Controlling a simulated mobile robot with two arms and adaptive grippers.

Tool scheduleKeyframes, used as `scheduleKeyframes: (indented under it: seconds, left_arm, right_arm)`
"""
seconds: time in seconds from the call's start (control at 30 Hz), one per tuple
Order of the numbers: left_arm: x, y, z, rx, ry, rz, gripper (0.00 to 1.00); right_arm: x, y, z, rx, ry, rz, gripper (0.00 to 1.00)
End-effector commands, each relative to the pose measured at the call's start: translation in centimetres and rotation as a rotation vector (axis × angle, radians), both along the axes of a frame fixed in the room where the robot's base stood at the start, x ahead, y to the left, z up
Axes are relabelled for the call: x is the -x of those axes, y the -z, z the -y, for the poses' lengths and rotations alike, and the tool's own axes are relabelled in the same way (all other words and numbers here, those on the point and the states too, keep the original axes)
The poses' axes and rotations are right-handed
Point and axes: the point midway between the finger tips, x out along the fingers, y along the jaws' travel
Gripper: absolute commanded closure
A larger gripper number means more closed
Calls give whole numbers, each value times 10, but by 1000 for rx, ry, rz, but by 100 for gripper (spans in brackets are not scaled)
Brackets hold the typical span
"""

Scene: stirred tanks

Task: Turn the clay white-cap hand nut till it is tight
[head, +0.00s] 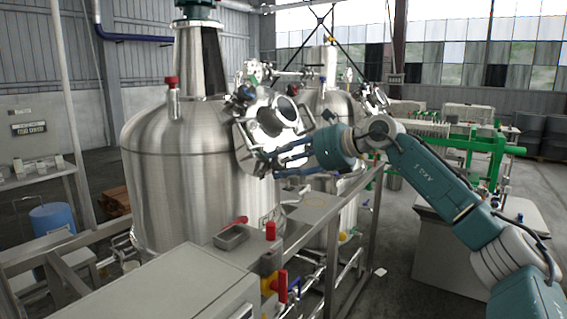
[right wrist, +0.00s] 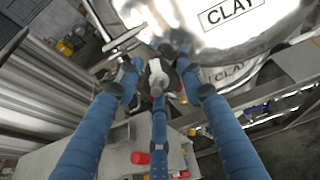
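The clay white-cap hand nut (right wrist: 155,70) shows in the right wrist view as a pale cap with a dark part beside it, below a lid with a CLAY label (right wrist: 232,13). My right gripper (right wrist: 160,78) has its blue fingers around this nut, tips close to it. Whether they press on it I cannot tell. In the head view my right gripper (head: 280,162) is at the front of the shiny round lid (head: 268,118) on the large steel tank (head: 180,180). The nut itself cannot be made out there. My left gripper is not in view.
A second steel tank (head: 336,110) stands behind. A metal frame rail (head: 350,230) runs in front of the tanks. A grey box top (head: 180,290) with a small tray (head: 232,236) and red and yellow valve parts (head: 272,282) fills the front.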

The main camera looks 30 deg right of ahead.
Motion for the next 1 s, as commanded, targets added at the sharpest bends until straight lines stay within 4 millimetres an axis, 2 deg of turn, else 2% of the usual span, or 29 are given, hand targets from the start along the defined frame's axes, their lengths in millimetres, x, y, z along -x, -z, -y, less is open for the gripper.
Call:
scheduleKeyframes:
  seconds: [0.03, 0.1, 0.47, 1.0]
  left_arm:
    - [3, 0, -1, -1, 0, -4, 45]
    - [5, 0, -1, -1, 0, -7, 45]
    - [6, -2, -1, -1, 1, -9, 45]
    - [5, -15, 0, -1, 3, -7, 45]
  right_arm:
    - [0, 0, 0, 1, 1, -1, 77]
    - [0, 0, 0, 1, 1, -2, 89]
    - [0, 1, 0, -41, 29, -21, 90]
    - [1, 2, -1, -323, 221, -141, 90]
